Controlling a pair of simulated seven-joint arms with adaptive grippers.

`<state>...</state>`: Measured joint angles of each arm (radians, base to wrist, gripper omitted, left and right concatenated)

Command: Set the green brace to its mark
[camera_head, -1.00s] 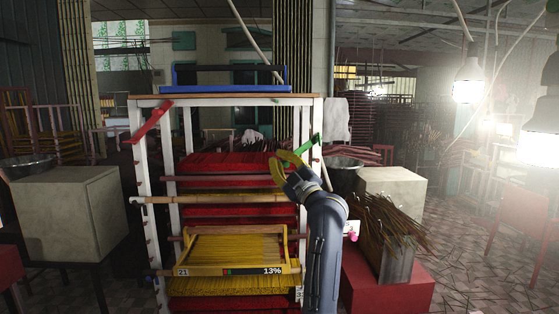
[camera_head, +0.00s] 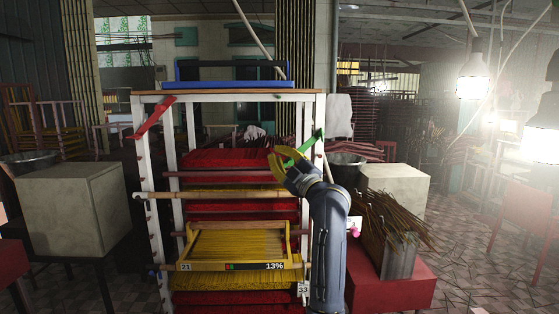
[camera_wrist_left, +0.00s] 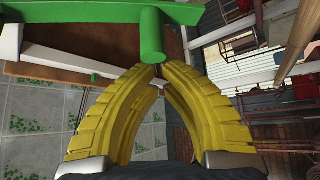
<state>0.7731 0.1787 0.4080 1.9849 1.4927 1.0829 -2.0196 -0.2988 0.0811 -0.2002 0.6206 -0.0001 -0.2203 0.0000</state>
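The green brace (camera_head: 302,149) slants across the upper right post of the white rack, its upper end to the right. In the left wrist view, a green bar (camera_wrist_left: 80,14) crosses the top, with a round green peg (camera_wrist_left: 151,35) pointing toward the camera. My left gripper (camera_head: 279,160) has its yellow fingers at the brace's lower left end, hiding part of it. In the left wrist view, the curved fingertips (camera_wrist_left: 159,72) are close together just below the peg's end; whether they grip it is unclear. My right gripper is out of view. I cannot make out a mark for the brace.
The rack (camera_head: 150,97) holds red and yellow incense layers and a yellow tray (camera_head: 240,267) reading 13%. A red brace (camera_head: 154,118) slants on its left post. A blue tray (camera_head: 228,85) sits on top.

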